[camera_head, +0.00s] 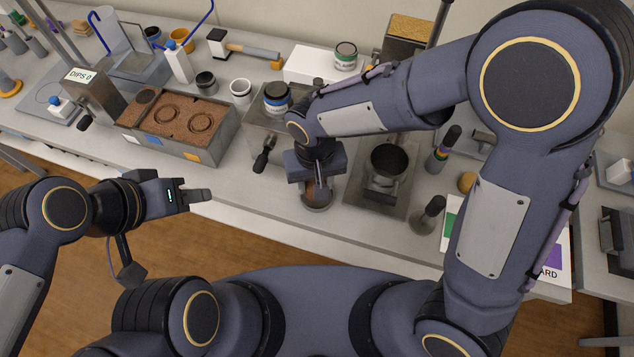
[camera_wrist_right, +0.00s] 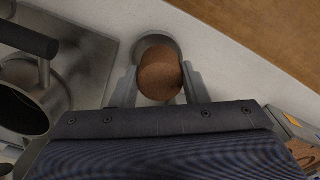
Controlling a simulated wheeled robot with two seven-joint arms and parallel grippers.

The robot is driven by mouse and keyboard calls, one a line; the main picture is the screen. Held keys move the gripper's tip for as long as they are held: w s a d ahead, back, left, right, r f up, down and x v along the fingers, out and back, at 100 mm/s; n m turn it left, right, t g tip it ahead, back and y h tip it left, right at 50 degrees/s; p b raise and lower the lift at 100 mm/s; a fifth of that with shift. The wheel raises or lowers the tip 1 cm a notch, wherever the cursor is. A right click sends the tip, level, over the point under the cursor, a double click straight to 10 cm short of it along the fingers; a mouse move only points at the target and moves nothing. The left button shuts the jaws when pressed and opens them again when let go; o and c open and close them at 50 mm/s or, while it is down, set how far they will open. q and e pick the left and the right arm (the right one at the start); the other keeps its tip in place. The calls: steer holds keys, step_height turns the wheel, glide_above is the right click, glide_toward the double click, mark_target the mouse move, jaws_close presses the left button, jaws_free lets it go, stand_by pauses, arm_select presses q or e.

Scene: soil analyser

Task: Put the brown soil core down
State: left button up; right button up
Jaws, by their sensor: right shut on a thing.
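The brown soil core (camera_wrist_right: 160,76) is a short brown cylinder between the two fingers of my right gripper (camera_wrist_right: 158,84) in the right wrist view. The gripper is shut on it. A round grey metal dish or ring (camera_wrist_right: 152,44) shows just beyond the core; it also shows below the gripper in the head view (camera_head: 317,203). I cannot tell whether the core touches it. In the head view my right gripper (camera_head: 317,188) points down over the bench's front edge area and mostly hides the core. My left gripper (camera_head: 196,196) is off the bench's front, with nothing seen in it; its finger gap is not clear.
A metal plate with a dark pot (camera_head: 390,160) stands right of my right gripper. A soil box (camera_head: 180,125) with ring marks is at the left. A dark-handled tool (camera_head: 264,155) and a black-knobbed thing (camera_head: 430,213) stand nearby. The bench front (camera_head: 235,185) between box and gripper is clear.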

steer(key=shift+w+d+f, duration=0.15)
steer(key=shift+w+f, duration=0.35)
steer(key=shift+f, duration=0.1)
steer(key=f, duration=0.3)
steer(key=shift+w+d+f, duration=0.1)
steer(key=shift+w+f, duration=0.05)
steer(key=shift+w, duration=0.2)
steer(key=shift+f, duration=0.25)
steer(key=shift+f, duration=0.15)
steer(key=o, duration=1)
